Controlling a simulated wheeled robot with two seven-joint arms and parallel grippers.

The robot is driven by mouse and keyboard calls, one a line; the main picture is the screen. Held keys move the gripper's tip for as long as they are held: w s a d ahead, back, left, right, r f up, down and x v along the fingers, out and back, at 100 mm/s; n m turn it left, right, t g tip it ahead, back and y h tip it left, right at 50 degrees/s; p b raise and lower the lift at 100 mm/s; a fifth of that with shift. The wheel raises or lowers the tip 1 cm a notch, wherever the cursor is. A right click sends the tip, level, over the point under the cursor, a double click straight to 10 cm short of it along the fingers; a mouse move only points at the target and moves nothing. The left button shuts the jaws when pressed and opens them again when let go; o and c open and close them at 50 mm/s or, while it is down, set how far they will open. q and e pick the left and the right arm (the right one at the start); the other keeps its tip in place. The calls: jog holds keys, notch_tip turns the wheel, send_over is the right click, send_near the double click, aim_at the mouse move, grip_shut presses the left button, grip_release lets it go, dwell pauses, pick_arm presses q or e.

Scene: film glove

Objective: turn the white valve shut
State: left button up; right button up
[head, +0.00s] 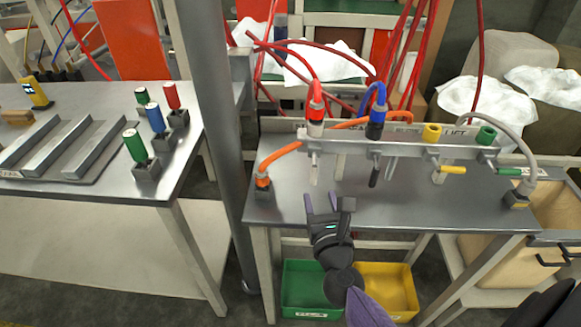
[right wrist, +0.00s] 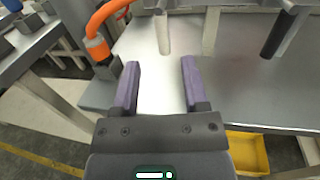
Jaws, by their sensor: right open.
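The white valve's lever (head: 314,169) hangs straight down from the left part of a metal rail (head: 350,146), below a red hose fitting with a white collar. It also shows in the right wrist view (right wrist: 163,34), ahead of the gap between my fingers. My right gripper (head: 328,204) is open and empty above the front of the metal bench, short of the lever and apart from it. Its two purple-lined fingers show in the right wrist view (right wrist: 160,80). My left gripper is not in view.
A black lever (head: 374,174) hangs right of the white one; yellow (head: 452,169) and green (head: 507,171) levers point sideways. An orange hose (head: 281,155) bends down at the left. Green (head: 304,287) and yellow (head: 397,283) bins sit below. A grey post (head: 219,130) stands left.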

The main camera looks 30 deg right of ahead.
aim_at(315, 176)
jog(key=x, duration=0.8)
jog(key=shift+d+f+b, duration=0.1)
jog(key=shift+d+b, duration=0.15)
jog(key=shift+b, duration=0.15)
grip_shut()
